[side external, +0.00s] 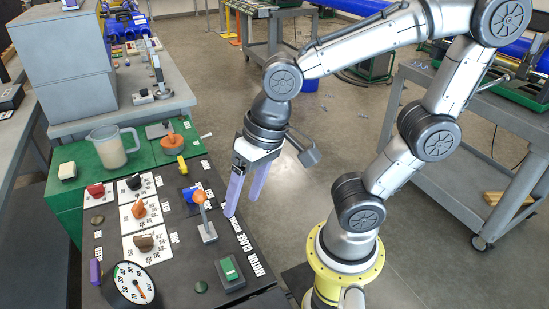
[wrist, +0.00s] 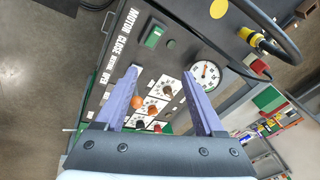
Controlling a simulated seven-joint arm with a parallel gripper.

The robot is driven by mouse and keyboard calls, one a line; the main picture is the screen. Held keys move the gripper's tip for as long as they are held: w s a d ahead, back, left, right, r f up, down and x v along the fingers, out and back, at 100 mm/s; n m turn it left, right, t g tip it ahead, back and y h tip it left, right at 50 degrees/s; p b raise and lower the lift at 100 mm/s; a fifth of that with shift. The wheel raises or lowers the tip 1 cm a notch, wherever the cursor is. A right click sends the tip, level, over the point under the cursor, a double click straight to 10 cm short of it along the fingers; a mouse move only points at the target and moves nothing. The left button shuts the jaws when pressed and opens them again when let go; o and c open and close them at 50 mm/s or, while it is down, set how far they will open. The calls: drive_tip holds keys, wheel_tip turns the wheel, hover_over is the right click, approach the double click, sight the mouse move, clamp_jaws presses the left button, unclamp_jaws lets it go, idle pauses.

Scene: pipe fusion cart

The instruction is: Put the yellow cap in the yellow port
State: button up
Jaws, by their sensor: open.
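A small yellow piece (side external: 182,165), possibly the yellow cap, stands near the far edge of the dark control panel. In the wrist view, a yellow ring-shaped fitting (wrist: 247,33) with a dark cable sits past the gauge, and a flat yellow disc (wrist: 218,9) is at the top edge. I cannot tell which of these, if any, is the yellow port. My gripper (side external: 241,205) has two long purple fingers, spread apart and empty, above the panel's right edge. In the wrist view the fingers (wrist: 161,71) frame the panel, with nothing between them close up.
The panel carries an orange-knobbed lever (side external: 200,200), several knobs, a green switch (side external: 230,268) and a round gauge (side external: 133,284). Behind it, a clear pitcher (side external: 112,148) stands on a green surface. A grey cabinet (side external: 60,70) is at far left. Open floor lies right of the panel.

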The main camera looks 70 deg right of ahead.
drive_tip(key=s+d+r+n+t+h, duration=0.1)
drive_tip(key=s+d+r+n+t, duration=0.1)
drive_tip(key=d, duration=0.6)
drive_tip(key=shift+s+d+r+n+t+h, duration=0.35)
drive_tip(key=shift+s+r+n, duration=0.2)
drive_tip(key=shift+n, duration=0.35)
drive_tip(key=shift+a+r, duration=0.1)
